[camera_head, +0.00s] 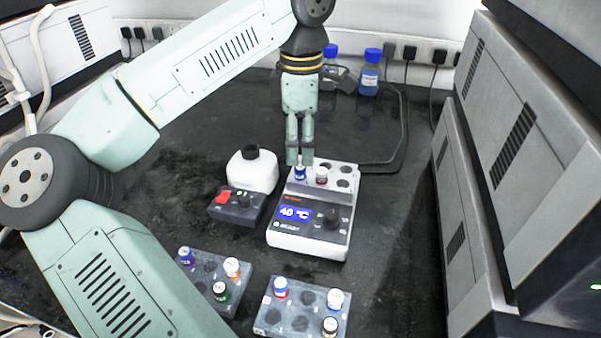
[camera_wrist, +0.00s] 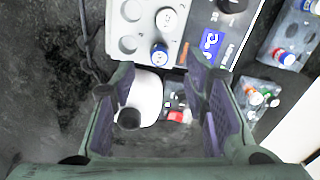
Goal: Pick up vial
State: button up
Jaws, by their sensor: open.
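A white heater block (camera_head: 312,240) with a lit "40 °C" display stands mid-bench. A blue-capped vial (camera_head: 300,173) and a darker vial (camera_head: 321,177) stand in its back wells; other wells are empty. My gripper (camera_head: 299,157) points down, just above and behind the blue-capped vial. In the wrist view my gripper (camera_wrist: 158,78) is open and empty. There the blue-capped vial (camera_wrist: 159,54) is just beyond the fingertips, with a white-topped vial (camera_wrist: 166,20) beside it. I cannot tell whether the fingers touch the block.
A white bottle (camera_head: 253,172) with a black cap and a small device with a red switch (camera_head: 223,197) stand left of the block. Two racks with several vials (camera_head: 207,298) (camera_head: 268,318) lie in front. Blue-capped bottles (camera_head: 369,78) stand behind. Grey instruments (camera_head: 480,235) line the right.

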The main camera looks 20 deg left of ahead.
aim_at(300, 167)
jog(key=shift+f+p, duration=0.55)
jog(key=shift+f, duration=2.15)
jog(key=shift+a, duration=0.1)
jog(key=c, duration=0.9)
